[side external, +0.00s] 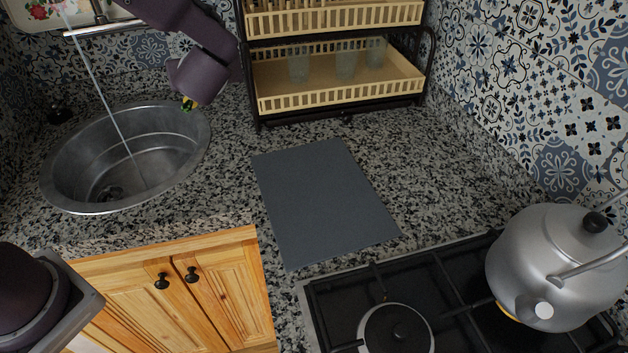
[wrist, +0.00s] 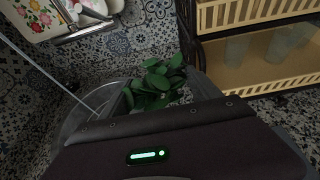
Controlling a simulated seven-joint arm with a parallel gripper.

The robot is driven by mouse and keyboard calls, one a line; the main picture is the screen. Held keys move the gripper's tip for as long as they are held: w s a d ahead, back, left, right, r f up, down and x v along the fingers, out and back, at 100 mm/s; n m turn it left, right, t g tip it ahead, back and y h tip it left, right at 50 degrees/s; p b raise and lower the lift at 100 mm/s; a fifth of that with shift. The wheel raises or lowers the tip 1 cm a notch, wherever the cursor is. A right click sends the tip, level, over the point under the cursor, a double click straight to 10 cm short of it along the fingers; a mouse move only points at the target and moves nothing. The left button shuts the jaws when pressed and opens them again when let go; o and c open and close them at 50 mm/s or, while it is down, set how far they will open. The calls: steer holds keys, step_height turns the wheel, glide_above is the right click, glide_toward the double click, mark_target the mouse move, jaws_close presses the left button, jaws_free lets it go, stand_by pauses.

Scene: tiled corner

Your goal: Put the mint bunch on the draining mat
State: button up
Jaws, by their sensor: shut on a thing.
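The mint bunch (wrist: 156,84), a cluster of dark green leaves, is between my gripper's fingers in the wrist view. The draining mat (side external: 322,203), a flat dark grey rectangle, lies bare on the speckled counter, to the right of and nearer than my gripper.
A round metal sink (side external: 70,170) with running water is at the left. A dark rack with cream trays (side external: 335,85) holding glasses stands behind the mat. A kettle (side external: 550,260) sits on the black hob (side external: 455,290) at the front right.

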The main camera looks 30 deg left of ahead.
mark_target(327, 182)
steer(key=w+d+f+m+t, duration=0.1)
steer(key=d, duration=0.5)
steer(key=w+d+f+m+h, duration=0.1)
steer(key=w+d+f, duration=0.1)
steer(key=d, duration=0.3)
steer(key=shift+d+f+t+h, duration=0.25)
steer(key=shift+d+t+h, duration=0.05)
steer(key=shift+d+t, duration=0.1)
steer(key=d+f, duration=0.1)
steer(key=d, duration=0.3)
steer(key=d+f+m+h, duration=0.1)
steer(key=d+f, duration=0.1)
steer(key=d, duration=0.2)
steer(key=d+f+m+t+h, duration=0.1)
steer(key=d, duration=0.3)
steer(key=shift+s+f, duration=0.15)
steer(key=f, duration=1)
steer(key=shift+d, duration=0.25)
steer(key=o, duration=1.4)
steer(key=shift+f, duration=0.1)
steer(key=shift+c, duration=0.2)
